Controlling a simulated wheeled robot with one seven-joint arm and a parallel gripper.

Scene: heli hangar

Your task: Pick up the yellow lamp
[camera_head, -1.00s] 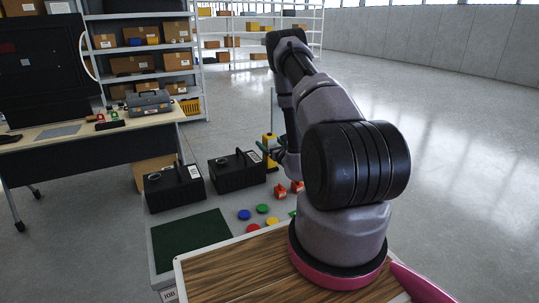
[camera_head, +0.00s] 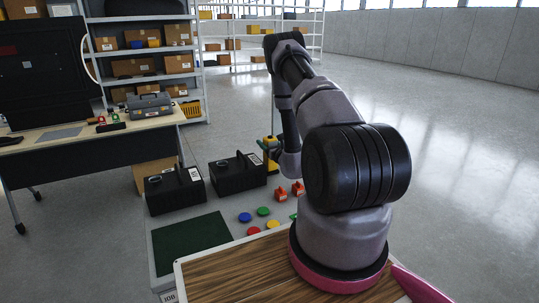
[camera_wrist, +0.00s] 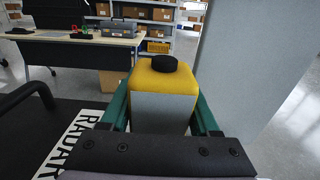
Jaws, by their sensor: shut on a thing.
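The yellow lamp (camera_wrist: 163,82) fills the middle of the wrist view. It has a yellow top, a grey front face and a round black knob on top. My gripper (camera_wrist: 160,112) has a green finger on each side of the lamp and is shut on it. The lamp looks upright. Whether its base touches the surface below is hidden.
Two black boxes (camera_head: 174,191) (camera_head: 238,175) stand left of the lamp; the one in the wrist view has a RADAR label (camera_wrist: 75,145). Red blocks (camera_head: 281,194), coloured discs (camera_head: 263,211) and a green mat (camera_head: 190,243) lie nearer. A desk (camera_head: 90,140) stands left.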

